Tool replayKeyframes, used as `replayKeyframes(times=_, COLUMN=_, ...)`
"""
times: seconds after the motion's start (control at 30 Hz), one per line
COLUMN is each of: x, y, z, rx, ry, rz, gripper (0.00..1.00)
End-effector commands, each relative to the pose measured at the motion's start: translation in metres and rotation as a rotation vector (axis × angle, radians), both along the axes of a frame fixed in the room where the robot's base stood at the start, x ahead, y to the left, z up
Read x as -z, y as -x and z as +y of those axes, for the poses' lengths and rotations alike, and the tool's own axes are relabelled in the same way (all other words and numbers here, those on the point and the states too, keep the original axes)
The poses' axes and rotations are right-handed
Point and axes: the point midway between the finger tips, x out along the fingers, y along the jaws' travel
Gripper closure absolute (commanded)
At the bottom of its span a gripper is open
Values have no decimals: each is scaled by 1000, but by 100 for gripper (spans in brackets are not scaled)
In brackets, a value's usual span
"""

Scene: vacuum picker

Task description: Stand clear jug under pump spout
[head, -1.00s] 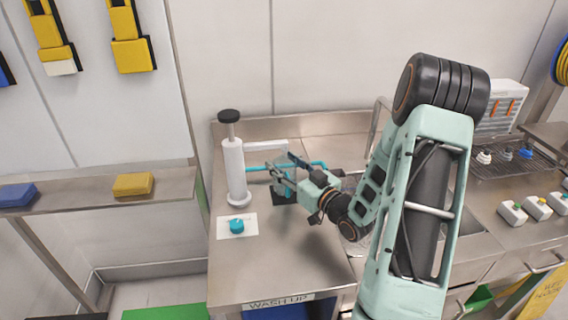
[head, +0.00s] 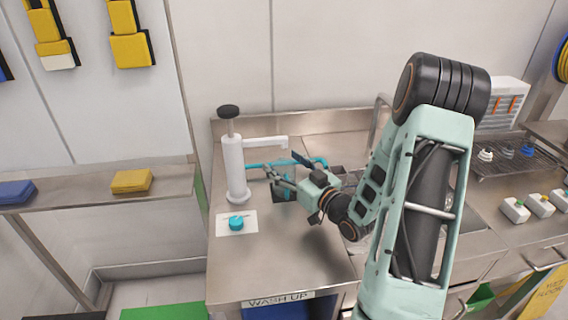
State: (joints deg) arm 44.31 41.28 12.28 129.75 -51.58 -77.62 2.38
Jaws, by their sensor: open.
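The pump (head: 235,165) is a white upright cylinder with a black knob on top, standing on the steel counter at the left. Its spout (head: 266,141) reaches out to the right. My gripper (head: 281,165) is open, with its fingers apart, to the right of the pump and below the spout end. I cannot make out the clear jug for certain. A dark teal shape (head: 279,195) shows just below my gripper, partly covered by it; I cannot tell whether it is part of the jug.
A white card (head: 222,228) with a round teal piece (head: 236,223) lies in front of the pump. A teal bar (head: 316,161) runs behind my gripper. The front left of the steel counter (head: 265,265) is clear. A sink and a wire rack (head: 500,160) lie to the right.

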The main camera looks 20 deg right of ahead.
Motion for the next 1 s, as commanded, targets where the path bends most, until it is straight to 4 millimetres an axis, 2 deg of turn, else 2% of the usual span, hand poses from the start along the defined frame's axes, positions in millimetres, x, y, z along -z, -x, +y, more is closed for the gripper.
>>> replayKeyframes(times=0.27, x=-16, y=3, z=-2, rx=2, ry=0, rz=1, gripper=36)
replayKeyframes(times=0.3, x=-10, y=15, z=-6, rx=5, ry=1, rz=4, gripper=36)
replayKeyframes(times=0.5, x=-10, y=62, z=-19, rx=6, ry=-1, rz=1, gripper=36)
replayKeyframes(times=0.7, x=-11, y=98, z=-29, rx=5, ry=0, rz=1, gripper=36)
replayKeyframes(times=0.83, x=-11, y=110, z=-32, rx=2, ry=0, rz=0, gripper=36)
replayKeyframes(times=1.0, x=-12, y=116, z=-32, rx=1, ry=-1, rz=-1, gripper=36)
